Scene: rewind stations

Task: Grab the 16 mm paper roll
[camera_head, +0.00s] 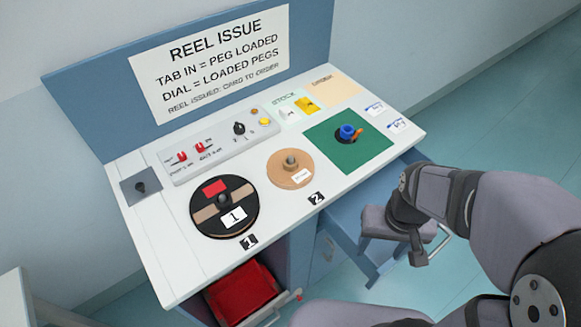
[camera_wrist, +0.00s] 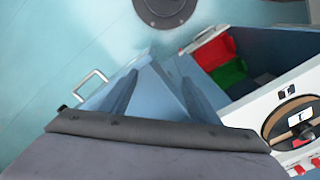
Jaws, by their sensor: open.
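No label reading 16 mm is legible, so I cannot tell which item is the 16 mm paper roll. A large black reel with tan bands, a red patch and a card "1" (camera_head: 209,214) lies at place 1 on the white bench. A smaller tan disc (camera_head: 283,175) with a grey peg in its centre and a small unreadable white label lies at place 2. The black reel also shows at the right edge of the wrist view (camera_wrist: 281,122). My gripper (camera_head: 417,256) is open and empty, off the bench's right front side, apart from both.
A switch panel (camera_head: 215,150) stands behind the reels. A sign board (camera_head: 75,95) rises at the back. An open drawer with red inside (camera_head: 240,292) juts out below the bench front.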

